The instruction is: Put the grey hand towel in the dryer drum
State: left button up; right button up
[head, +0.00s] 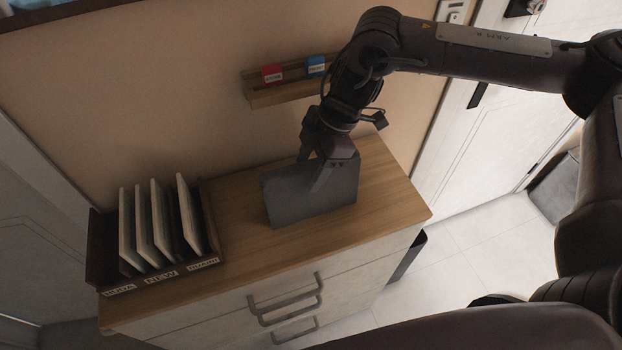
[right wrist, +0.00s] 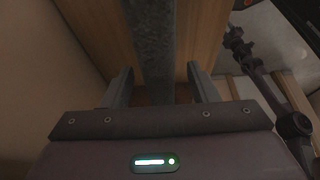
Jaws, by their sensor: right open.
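The grey hand towel (head: 292,200) stands like a folded upright slab on the wooden top of a cabinet in the head view. My right gripper (head: 318,178) is above and around it, pointing down, with one finger in front of its near face. In the right wrist view the towel (right wrist: 153,40) is a grey textured strip running between the two fingers. My right gripper (right wrist: 159,84) is open there, with a gap on each side of the strip. My left gripper is not in view. No dryer drum shows in these views.
A dark rack (head: 94,250) with several upright pale panels stands on the left of the cabinet top (head: 235,240). A small wall shelf (head: 292,92) holds a red and a blue item. Free wood lies between rack and towel. Tiled floor (head: 480,260) shows at right.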

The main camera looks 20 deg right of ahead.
jog(key=shift+c, duration=0.3)
grip_shut()
jog(key=shift+r, duration=0.15)
